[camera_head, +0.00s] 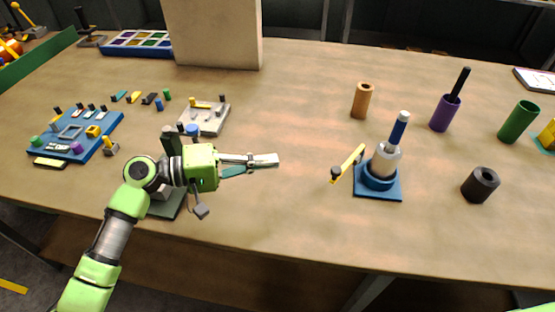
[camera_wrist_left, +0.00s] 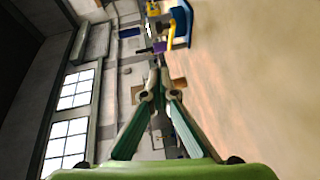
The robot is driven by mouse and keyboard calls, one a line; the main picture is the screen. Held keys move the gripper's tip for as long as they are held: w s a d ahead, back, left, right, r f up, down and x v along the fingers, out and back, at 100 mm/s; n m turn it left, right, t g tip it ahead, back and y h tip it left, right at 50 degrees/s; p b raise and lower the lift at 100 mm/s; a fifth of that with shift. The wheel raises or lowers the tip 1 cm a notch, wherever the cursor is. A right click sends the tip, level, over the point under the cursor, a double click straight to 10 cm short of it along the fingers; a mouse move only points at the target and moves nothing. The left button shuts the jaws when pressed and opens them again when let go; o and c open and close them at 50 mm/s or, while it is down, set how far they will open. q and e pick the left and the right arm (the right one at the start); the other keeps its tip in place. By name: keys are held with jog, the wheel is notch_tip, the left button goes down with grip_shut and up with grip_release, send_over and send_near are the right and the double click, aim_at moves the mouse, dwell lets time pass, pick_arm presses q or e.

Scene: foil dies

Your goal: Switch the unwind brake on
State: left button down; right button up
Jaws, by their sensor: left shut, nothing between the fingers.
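A blue stand (camera_head: 392,190) is on the table right of centre. It carries a white cylinder (camera_head: 385,160) with a blue rod (camera_head: 398,130) standing up from it. A yellow lever (camera_head: 350,161) with a black knob leans at the stand's left side; it looks like the brake lever, but no label shows. My left gripper (camera_head: 277,160) is shut and empty, left of the lever and apart from it, pointing right. Its fingers also meet in the left wrist view (camera_wrist_left: 158,78). My right gripper is not in view.
A tan cylinder (camera_head: 362,100), purple cup (camera_head: 445,112), green cylinder (camera_head: 518,121) and black hollow cylinder (camera_head: 481,184) stand around the blue stand. A blue panel (camera_head: 110,122) and grey block (camera_head: 204,118) are at left. The table between gripper and lever is clear.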

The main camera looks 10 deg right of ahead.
pick_arm(q)
jog(key=s+d+f+p, duration=0.1)
jog(key=d+p, duration=0.2)
jog(key=d, duration=0.8)
jog(key=shift+s+f, duration=0.15)
jog(key=shift+f, duration=0.15)
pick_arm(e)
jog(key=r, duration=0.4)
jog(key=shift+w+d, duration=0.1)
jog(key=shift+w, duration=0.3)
pick_arm(q)
jog(key=shift+s+p, duration=0.1)
jog(key=shift+p, duration=0.25)
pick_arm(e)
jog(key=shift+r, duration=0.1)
pick_arm(q)
jog(key=s+d+n+t+y+p, duration=0.2)
jog(key=s+d+n+t+p, duration=0.3)
jog(key=s+d+t+p, duration=0.1)
jog(key=shift+d+t+y+p, duration=0.4)
jog(key=shift+t+p, duration=0.2)
jog(key=shift+p, duration=0.5)
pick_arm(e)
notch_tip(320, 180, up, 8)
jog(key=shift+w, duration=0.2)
pick_arm(q)
jog(key=shift+s, duration=0.1)
